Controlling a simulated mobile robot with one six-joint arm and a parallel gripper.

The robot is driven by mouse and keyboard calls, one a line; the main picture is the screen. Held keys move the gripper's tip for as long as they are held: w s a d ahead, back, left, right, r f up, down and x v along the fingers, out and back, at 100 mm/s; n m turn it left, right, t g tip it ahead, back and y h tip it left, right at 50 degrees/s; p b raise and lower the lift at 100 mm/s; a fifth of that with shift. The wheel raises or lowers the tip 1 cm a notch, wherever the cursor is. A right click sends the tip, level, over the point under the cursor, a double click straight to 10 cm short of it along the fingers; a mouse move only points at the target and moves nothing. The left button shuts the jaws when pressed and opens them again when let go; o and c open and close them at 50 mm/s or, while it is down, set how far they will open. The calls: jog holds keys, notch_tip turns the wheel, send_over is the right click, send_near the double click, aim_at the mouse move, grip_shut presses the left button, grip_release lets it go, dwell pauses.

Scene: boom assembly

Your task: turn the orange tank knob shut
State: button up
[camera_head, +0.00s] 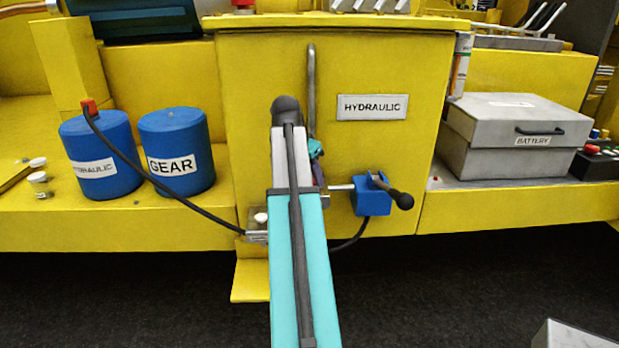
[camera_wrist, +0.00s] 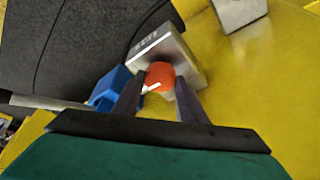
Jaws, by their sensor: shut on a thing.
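The orange tank knob (camera_wrist: 160,73) shows in the wrist view as a round ball in front of a grey metal block (camera_wrist: 180,50). My gripper (camera_wrist: 157,88) has one dark finger on each side of the knob and is shut on it. In the head view my gripper (camera_head: 318,174) is mostly behind my own arm, against the front of the yellow hydraulic tank (camera_head: 385,65). The knob is hidden there by the arm. How far the knob is turned cannot be told.
A blue valve with a black-tipped lever (camera_head: 374,199) sits just right of my gripper. A black hose (camera_head: 150,175) runs from a blue hydraulic drum (camera_head: 98,135) toward the tank's lower left. A blue gear drum (camera_head: 178,135) and a grey battery box (camera_head: 513,160) stand on either side.

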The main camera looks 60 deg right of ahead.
jog(key=shift+s+d, duration=0.15)
jog(key=o, duration=1.1)
jog(key=shift+c, duration=0.2)
jog(key=shift+a+r, duration=0.2)
jog(key=shift+r, duration=0.25)
jog(key=b+v, duration=0.3)
jog(key=v, duration=0.9)
jog(key=shift+r+b, duration=0.3)
jog(key=shift+r, duration=0.1)
jog(key=shift+a, duration=0.1)
